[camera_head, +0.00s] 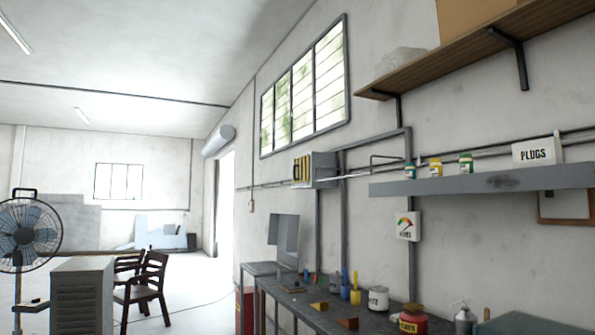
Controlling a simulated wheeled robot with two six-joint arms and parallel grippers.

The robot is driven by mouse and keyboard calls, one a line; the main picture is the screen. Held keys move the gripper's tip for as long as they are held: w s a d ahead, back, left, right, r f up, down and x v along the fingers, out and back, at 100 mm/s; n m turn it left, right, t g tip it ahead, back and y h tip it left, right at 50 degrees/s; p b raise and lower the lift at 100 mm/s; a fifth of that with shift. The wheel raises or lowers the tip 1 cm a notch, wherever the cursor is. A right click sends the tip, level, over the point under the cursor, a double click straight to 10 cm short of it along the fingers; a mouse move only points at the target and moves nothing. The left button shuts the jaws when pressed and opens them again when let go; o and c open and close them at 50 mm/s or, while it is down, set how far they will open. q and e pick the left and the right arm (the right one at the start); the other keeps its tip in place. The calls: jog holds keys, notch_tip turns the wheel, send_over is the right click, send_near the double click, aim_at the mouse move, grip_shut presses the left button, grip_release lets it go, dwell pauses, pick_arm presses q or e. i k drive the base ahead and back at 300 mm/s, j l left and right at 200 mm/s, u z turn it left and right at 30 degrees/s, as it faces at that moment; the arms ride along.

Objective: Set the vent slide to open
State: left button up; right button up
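A small grey box (322,169) is fixed on the right-hand wall below the window. Its left-facing side has a yellow and black slotted face (302,170), which may be the vent. It is too small to make out a slide or its position. Neither of my grippers is in view.
A long workbench (292,297) with a monitor, pots and bottles runs along the right wall. Above it are a grey shelf (470,183) and a higher wooden shelf (478,45). A fan (28,236), a grey cabinet (83,293) and wooden chairs (146,284) stand left. Open floor lies between.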

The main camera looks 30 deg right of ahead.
aim_at(304, 180)
jog(key=i+z, duration=0.15)
jog(key=i, duration=1.5)
jog(key=i+u, duration=0.15)
jog(key=i, duration=1.75)
jog(key=i+j+z, duration=0.15)
jog(key=i+z, duration=0.3)
jog(key=i, duration=0.2)
jog(key=i+j+z, duration=0.45)
jog(key=i, duration=0.15)
jog(key=i+j+z, duration=0.45)
jog(key=i, duration=0.15)
